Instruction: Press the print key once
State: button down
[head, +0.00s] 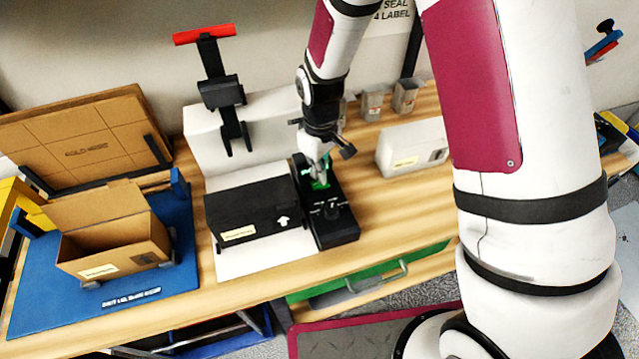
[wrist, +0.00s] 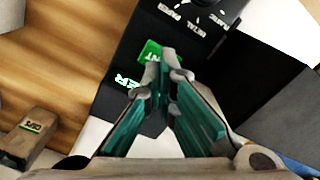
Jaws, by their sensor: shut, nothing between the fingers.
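The print key is a green square key (wrist: 150,52) on a black control box (head: 334,226). White letters ending in "NT" show on it in the wrist view. My gripper (wrist: 166,62) is shut and empty, with its fingertips over the key's lower right part and hiding some of it. I cannot tell whether the tips touch the key. In the head view the green key (head: 320,185) shows just below my gripper (head: 319,178). A second green label with "ER" (wrist: 128,80) is partly hidden by the left finger.
A black printer-like box (head: 250,208) stands left of the control box. An open cardboard box (head: 110,250) sits on a blue mat (head: 150,308). A white device (head: 412,146) stands to the right. Grey bins (head: 405,96) stand behind. Bare wooden table (head: 385,205) lies right of the control box.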

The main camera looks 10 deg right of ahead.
jog(key=shift+f+b, duration=0.35)
jog(key=shift+f, duration=0.8)
dwell(0.6)
jog(key=shift+r, duration=0.1)
jog(key=shift+r+p, duration=1.2)
jog(key=shift+r, duration=2.2)
jog(key=shift+r, duration=0.3)
jog(key=s+d+r+m+t, duration=0.15)
jog(key=s+d+r, duration=0.25)
jog(key=r, duration=0.6)
jog(key=s+d+r+m+t, duration=0.1)
jog(key=s+d+r+m, duration=0.15)
jog(key=r, duration=0.75)
jog(key=s+d+r+m+t, duration=0.1)
jog(key=s+d+r+m, duration=0.1)
jog(key=s, duration=0.6)
jog(key=s+d+r+m+t, duration=0.2)
jog(key=s+d+r, duration=0.2)
jog(key=s+r, duration=0.2)
jog(key=shift+s, duration=0.95)
